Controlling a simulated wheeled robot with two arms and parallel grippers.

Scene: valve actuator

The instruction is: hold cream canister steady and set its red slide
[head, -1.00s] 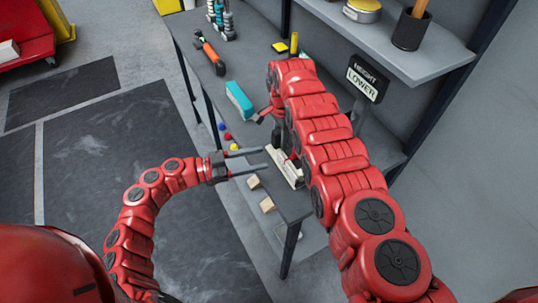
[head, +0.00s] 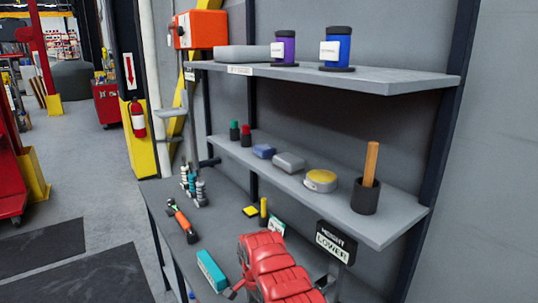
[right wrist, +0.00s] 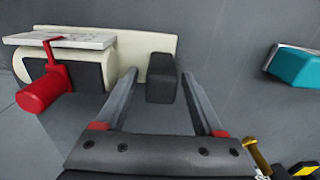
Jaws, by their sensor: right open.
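In the right wrist view, the cream canister (right wrist: 32,72) lies at the upper left on a cream base (right wrist: 140,50), under a pale plate (right wrist: 85,38). A red slide (right wrist: 57,78) with a thick round grip sticks out from its front. A dark grey block (right wrist: 162,80) stands on the base, right of the canister. My right gripper (right wrist: 159,76) is open, with its fingers on either side of this block; contact is unclear. In the head view, the canister is out of sight and only part of my right arm shows. My left gripper is in neither current view.
A sign (head: 336,242) reading "HEIGHT LOWER" stands at the bench's right end. A teal block (head: 211,270) lies on the bench; it also shows in the right wrist view (right wrist: 297,66). Shelves above hold a yellow-topped tin (head: 320,181), a black cup (head: 365,196) and jars.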

